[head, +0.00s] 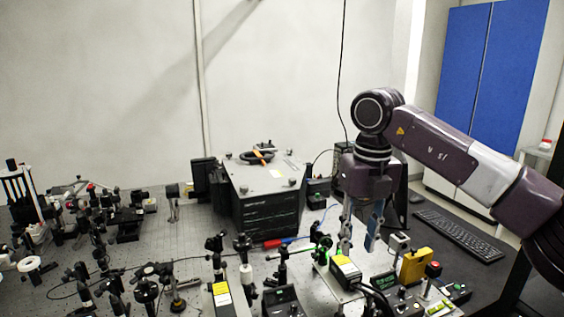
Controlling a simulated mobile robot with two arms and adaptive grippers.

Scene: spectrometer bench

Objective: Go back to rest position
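My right arm comes in from the right, and its gripper (358,245) points down over the bench. Its two fingers are spread apart, with nothing visible between them. The fingertips are close above the equipment near the yellow-labelled box (345,270) and the small white-topped device (399,243). I cannot tell whether they touch anything. My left gripper is not in the picture.
A black spectrometer box (266,210) stands behind and left of the gripper. Optical mounts crowd the bench (180,236) on the left. A yellow block (415,266) and a keyboard (458,235) lie to the right.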

